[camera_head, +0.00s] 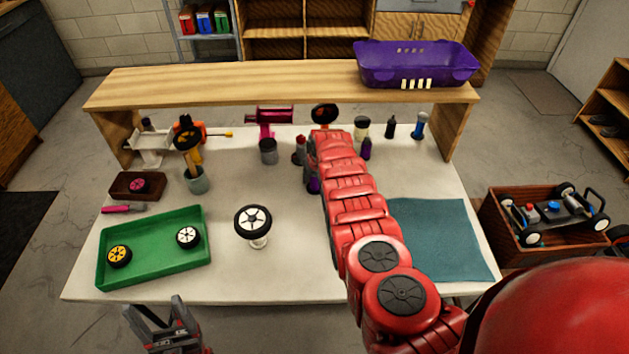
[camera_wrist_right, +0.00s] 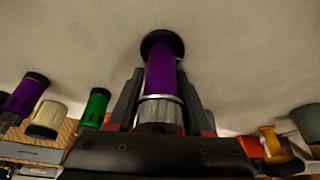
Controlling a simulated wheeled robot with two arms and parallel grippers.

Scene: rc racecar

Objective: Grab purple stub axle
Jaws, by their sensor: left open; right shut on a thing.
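The purple stub axle (camera_wrist_right: 164,72) has a purple body, a black round end and a silver collar. In the right wrist view it stands between the two fingers of my right gripper (camera_wrist_right: 162,88), which is shut on it. In the head view my red right arm reaches over the table and hides most of this gripper. A small purple part (camera_head: 313,185) shows beside the arm there; I cannot tell if it is the held axle. My left gripper (camera_head: 156,308) is open and empty at the table's front left edge.
A green tray (camera_head: 150,267) with two wheels lies at left. A wheel on a stand (camera_head: 253,220) is at centre. Another purple part (camera_head: 366,148), bottles and a teal mat (camera_head: 440,238) are at right. A wooden shelf (camera_head: 230,86) spans the back, carrying a purple basket (camera_head: 415,68).

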